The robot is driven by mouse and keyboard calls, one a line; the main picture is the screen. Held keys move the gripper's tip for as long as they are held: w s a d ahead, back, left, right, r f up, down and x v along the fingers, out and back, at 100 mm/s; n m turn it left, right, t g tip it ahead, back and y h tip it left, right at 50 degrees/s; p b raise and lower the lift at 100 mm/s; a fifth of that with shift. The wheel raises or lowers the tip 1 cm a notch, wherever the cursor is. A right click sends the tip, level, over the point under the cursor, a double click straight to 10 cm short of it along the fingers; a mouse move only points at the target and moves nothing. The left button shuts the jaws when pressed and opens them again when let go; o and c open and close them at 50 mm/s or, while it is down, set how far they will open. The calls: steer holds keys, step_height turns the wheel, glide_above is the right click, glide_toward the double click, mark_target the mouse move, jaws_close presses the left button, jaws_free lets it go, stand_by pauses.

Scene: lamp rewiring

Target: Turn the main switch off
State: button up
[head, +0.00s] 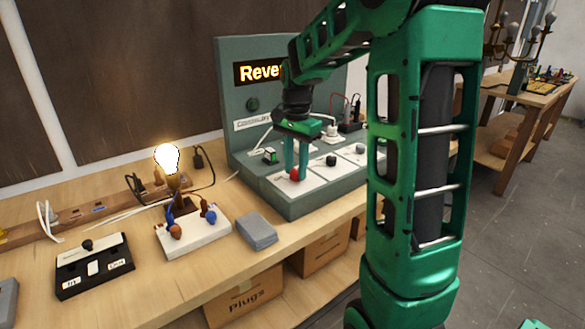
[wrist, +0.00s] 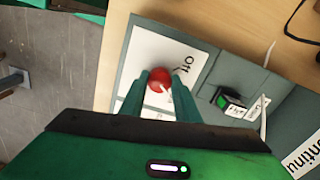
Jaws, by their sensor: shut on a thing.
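A red ball-shaped knob (head: 294,174) stands on a white plate at the front left of the grey-green console (head: 310,205). In the wrist view, the red knob (wrist: 159,87) sits between my two fingertips, and the word "Off" is printed on the white plate (wrist: 150,50) beside it. My gripper (head: 297,172) points down over the console and is shut on the red knob; its fingers (wrist: 159,85) also show in the wrist view. The other end of the plate's marking is hidden by my gripper. A bulb (head: 167,158) on the bench glows brightly.
A small green-lit rocker switch (wrist: 226,99) is close beside the plate. A white block with coloured knobs (head: 192,238), a grey box (head: 256,231) and a black box (head: 94,265) lie on the bench to the left.

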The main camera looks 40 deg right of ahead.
steer(key=n, duration=0.4)
steer(key=shift+w+r, duration=0.1)
steer(key=n, duration=0.4)
steer(key=shift+n, duration=0.4)
steer(key=n, duration=0.4)
steer(key=shift+d+n, duration=0.1)
steer(key=shift+n, duration=2)
steer(key=o, duration=1)
steer(key=shift+o, duration=0.2)
